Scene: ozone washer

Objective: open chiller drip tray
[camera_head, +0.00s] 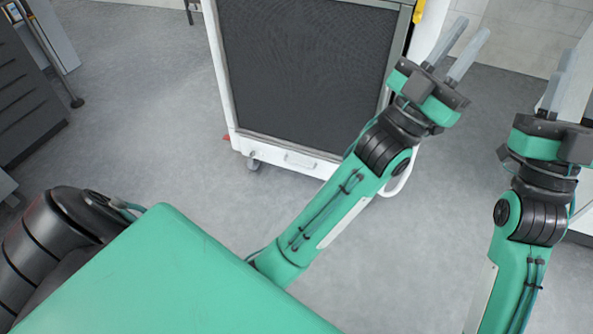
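The chiller (300,70) is a white cabinet on casters with a large dark mesh panel, at the top middle. The drip tray (285,157) is the low white front strip under the mesh, with a small handle (300,161). It looks flush with the cabinet. My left gripper (472,29) is open and empty, up and to the right of the tray, in front of the chiller's right edge in the picture. My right gripper (563,72) is at the right edge, apart from the chiller; its fingers overlap in this view, so its opening is unclear.
Grey floor (190,160) lies clear in front of the chiller. Dark grey cabinets (25,90) stand at the far left. A white unit (575,95) is partly visible behind my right gripper.

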